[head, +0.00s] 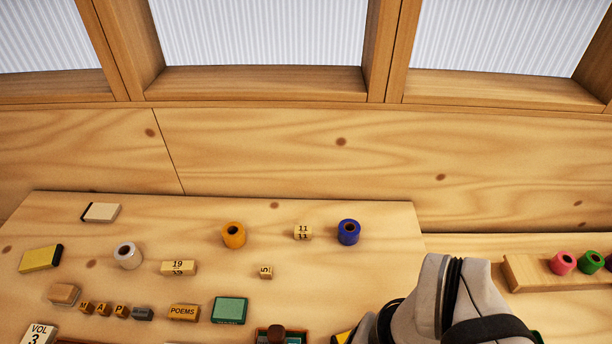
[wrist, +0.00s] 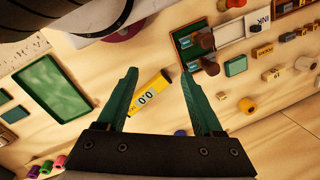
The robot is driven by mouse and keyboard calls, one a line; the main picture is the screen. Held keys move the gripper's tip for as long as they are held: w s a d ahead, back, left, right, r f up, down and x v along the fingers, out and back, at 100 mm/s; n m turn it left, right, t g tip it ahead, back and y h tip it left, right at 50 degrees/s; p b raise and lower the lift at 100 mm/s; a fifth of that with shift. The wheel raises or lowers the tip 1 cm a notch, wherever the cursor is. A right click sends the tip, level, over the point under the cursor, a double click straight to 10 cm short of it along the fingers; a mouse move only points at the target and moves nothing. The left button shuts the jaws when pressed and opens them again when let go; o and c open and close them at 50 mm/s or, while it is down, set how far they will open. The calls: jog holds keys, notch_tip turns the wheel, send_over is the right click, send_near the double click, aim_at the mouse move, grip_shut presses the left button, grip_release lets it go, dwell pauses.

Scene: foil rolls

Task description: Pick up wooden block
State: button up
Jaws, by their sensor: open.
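A plain brown wooden block (head: 64,294) lies on the table at the far left in the head view, beside a row of small letter blocks (head: 103,309). I cannot pick it out with certainty in the wrist view. My gripper (wrist: 158,78) shows in the wrist view with its two green fingers spread and nothing held. A yellow block marked with zeros (wrist: 150,97) lies on the table below, in the gap between the fingers as seen from the wrist. In the head view my arm covers the lower right and my fingers are hidden.
White (head: 128,255), orange (head: 233,235) and blue (head: 348,232) rolls stand on the table. Numbered blocks (head: 178,268), a POEMS block (head: 184,312) and a green box (head: 229,310) lie near. Pink (head: 563,263) and green rolls sit right. The table's middle has bare patches.

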jog(key=w+r+m, duration=0.3)
jog(key=w+r, duration=0.1)
jog(key=w, duration=0.7)
jog(key=m+h, duration=0.2)
jog(key=m, duration=0.8)
send_over(303, 230)
notch_tip(303, 230, down, 9)
notch_tip(303, 230, down, 15)
jog(key=shift+f, duration=0.3)
grip_shut()
